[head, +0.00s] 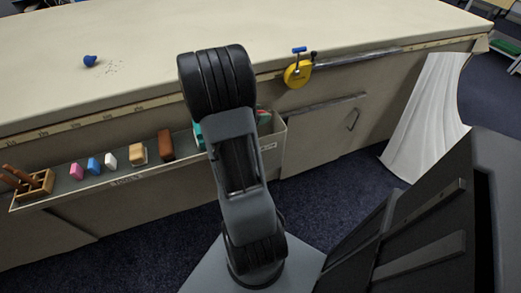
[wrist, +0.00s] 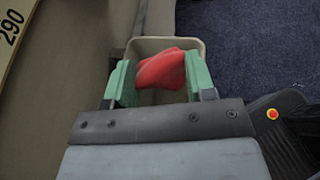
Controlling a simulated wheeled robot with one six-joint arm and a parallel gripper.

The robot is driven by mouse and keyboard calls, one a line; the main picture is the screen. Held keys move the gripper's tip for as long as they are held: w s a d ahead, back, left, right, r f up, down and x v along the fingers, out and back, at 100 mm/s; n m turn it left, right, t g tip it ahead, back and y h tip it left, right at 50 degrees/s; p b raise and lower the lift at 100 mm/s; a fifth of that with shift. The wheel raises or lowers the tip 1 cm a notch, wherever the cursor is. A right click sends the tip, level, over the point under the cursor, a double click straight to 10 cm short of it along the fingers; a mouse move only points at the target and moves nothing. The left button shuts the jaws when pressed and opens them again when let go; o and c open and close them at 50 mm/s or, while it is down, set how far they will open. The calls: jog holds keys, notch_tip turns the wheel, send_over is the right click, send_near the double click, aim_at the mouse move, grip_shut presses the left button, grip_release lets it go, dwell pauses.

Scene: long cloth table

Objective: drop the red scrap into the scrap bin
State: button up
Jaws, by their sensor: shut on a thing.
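The red scrap (wrist: 162,70) is a crumpled red cloth-like piece. My gripper (wrist: 158,62), with pale green fingers, is shut on it in the wrist view. Below and just beyond it is an open beige bin (wrist: 160,42), seen from above, which I take to be the scrap bin. The scrap overlaps the bin's opening in this view and covers much of its inside. How high the scrap is above the rim I cannot tell.
The long cloth table (head: 130,35) runs across the head view, with a blue object (head: 90,61) on it. A tray (head: 125,182) on its front holds several small blocks. A yellow tape tool (head: 298,73) hangs at the edge. White cloth (head: 430,115) hangs at the right.

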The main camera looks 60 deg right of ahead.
jog(key=shift+f+b, duration=2.25)
jog(key=shift+f, duration=0.45)
jog(key=o, duration=1)
jog(key=p+v, duration=0.3)
jog(key=v, duration=1.1)
jog(key=shift+p, duration=0.3)
